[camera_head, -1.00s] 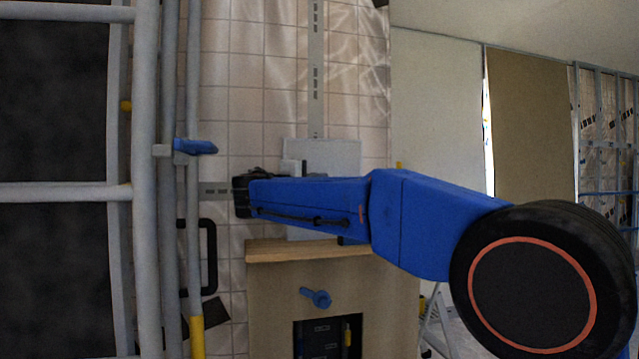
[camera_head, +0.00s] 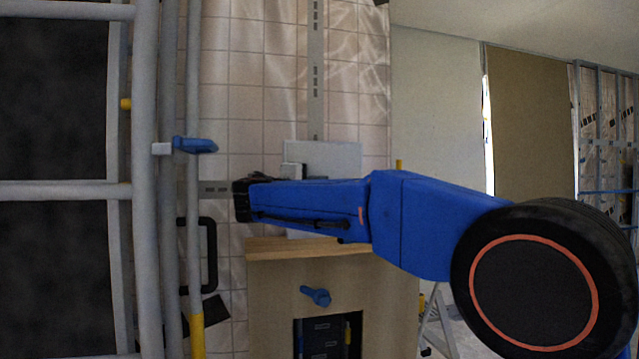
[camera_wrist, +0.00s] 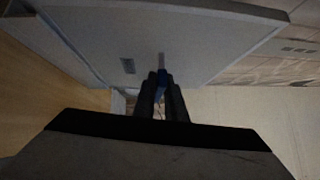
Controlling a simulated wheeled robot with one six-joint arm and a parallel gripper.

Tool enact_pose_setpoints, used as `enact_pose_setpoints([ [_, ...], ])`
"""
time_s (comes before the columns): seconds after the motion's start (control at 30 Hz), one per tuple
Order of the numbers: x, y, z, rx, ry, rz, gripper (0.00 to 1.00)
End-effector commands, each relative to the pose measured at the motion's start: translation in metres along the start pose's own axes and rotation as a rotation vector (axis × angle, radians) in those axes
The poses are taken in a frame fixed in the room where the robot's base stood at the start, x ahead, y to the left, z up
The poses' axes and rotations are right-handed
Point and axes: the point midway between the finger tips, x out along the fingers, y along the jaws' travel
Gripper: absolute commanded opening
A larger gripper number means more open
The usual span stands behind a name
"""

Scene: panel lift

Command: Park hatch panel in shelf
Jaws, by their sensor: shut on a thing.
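The hatch panel (camera_head: 335,155) is a light grey flat plate in front of the tiled wall, partly hidden behind my blue arm in the head view. In the wrist view the panel (camera_wrist: 215,42) fills the upper middle, with a dark slot in its face. My gripper (camera_wrist: 162,88) is shut on a small blue part at the panel's lower edge, which looks like its grip. The gripper's fingertips are hidden in the head view. A wooden ledge (camera_head: 300,250) lies below the panel; I cannot tell whether they touch. I cannot tell which part is the shelf.
Below the ledge is a wooden cabinet front (camera_head: 270,300) with a blue knob (camera_head: 316,296) and a dark opening (camera_head: 325,338). Grey scaffold tubes (camera_head: 148,230) with a blue clamp (camera_head: 195,146) stand at the left. A stepladder (camera_head: 436,325) stands at the lower right.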

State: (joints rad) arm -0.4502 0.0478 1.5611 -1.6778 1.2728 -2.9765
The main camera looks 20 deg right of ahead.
Motion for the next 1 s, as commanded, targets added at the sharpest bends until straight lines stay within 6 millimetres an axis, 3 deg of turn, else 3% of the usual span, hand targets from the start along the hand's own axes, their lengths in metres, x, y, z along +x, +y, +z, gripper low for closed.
enact_pose_setpoints([
  [1.0, 0.0, 0.01, 0.0, -0.005, -0.001, 0.005, 0.0],
])
